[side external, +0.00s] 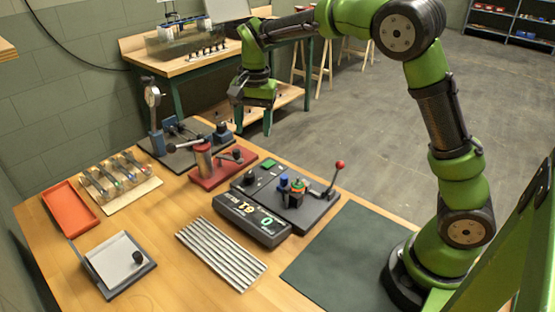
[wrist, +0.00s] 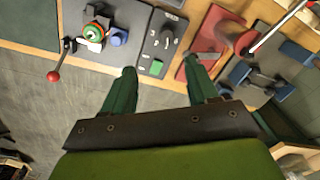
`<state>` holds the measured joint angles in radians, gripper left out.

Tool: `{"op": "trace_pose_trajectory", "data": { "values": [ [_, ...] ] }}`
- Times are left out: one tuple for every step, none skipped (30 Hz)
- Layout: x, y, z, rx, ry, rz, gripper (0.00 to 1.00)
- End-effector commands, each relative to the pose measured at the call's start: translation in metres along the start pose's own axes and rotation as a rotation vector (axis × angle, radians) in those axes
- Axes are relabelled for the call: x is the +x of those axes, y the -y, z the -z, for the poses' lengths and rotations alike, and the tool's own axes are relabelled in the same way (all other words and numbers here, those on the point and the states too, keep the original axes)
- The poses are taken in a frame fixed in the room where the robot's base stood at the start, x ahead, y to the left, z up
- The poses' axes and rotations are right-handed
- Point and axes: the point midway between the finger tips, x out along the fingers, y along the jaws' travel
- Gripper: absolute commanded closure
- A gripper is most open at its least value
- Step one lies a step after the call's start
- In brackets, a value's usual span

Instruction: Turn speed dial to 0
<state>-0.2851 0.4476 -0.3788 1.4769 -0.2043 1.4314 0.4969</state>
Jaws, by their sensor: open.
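The control panel (side external: 318,207) is a dark box on the wooden bench, below and in front of my gripper. A small black knob (side external: 249,179), probably the speed dial, sits near its left end. In the wrist view the black dial (wrist: 166,39) has pale marks around it, but its setting is too small to read. A green button (side external: 269,163) is beside it. My gripper (side external: 254,112) is open and empty, high above the bench and apart from the panel. Its fingertips show in the wrist view (wrist: 160,65).
The panel also carries a blue knob (side external: 284,181), a red-and-green control (side external: 297,189) and a red-ball lever (side external: 340,165). A red clamp fixture (side external: 222,167) stands close to its left. A ribbed metal plate (side external: 220,253) lies in front. The dark mat (side external: 345,260) is clear.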

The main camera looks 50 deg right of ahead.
Motion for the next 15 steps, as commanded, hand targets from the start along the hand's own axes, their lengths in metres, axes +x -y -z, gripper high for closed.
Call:
{"op": "trace_pose_trajectory", "data": {
  "values": [
    [0.004,0.011,0.007,0.063,-0.013,-0.03,0.41],
    [0.004,0.015,0.009,0.102,-0.019,-0.04,0.41],
    [0.001,0.02,0.013,0.153,-0.025,-0.047,0.41],
    [-0.003,0.022,0.015,0.189,-0.029,-0.048,0.41],
    [-0.008,0.024,0.016,0.223,-0.032,-0.045,0.41],
    [-0.016,0.025,0.015,0.265,-0.029,-0.04,0.41],
    [-0.017,0.025,0.013,0.29,-0.022,-0.044,0.41],
    [-0.015,0.023,0.011,0.31,-0.016,-0.052,0.41],
    [-0.013,0.022,0.01,0.324,-0.011,-0.056,0.41],
    [-0.012,0.022,0.01,0.329,-0.01,-0.057,0.41],
    [-0.009,0.022,0.01,0.331,-0.01,-0.057,0.41],
    [-0.005,0.021,0.01,0.331,-0.01,-0.058,0.41],
    [-0.001,0.021,0.01,0.33,-0.01,-0.057,0.41],
    [0.004,0.021,0.01,0.329,-0.009,-0.058,0.41],
    [0.011,0.02,0.01,0.328,-0.01,-0.059,0.41]
  ]
}}
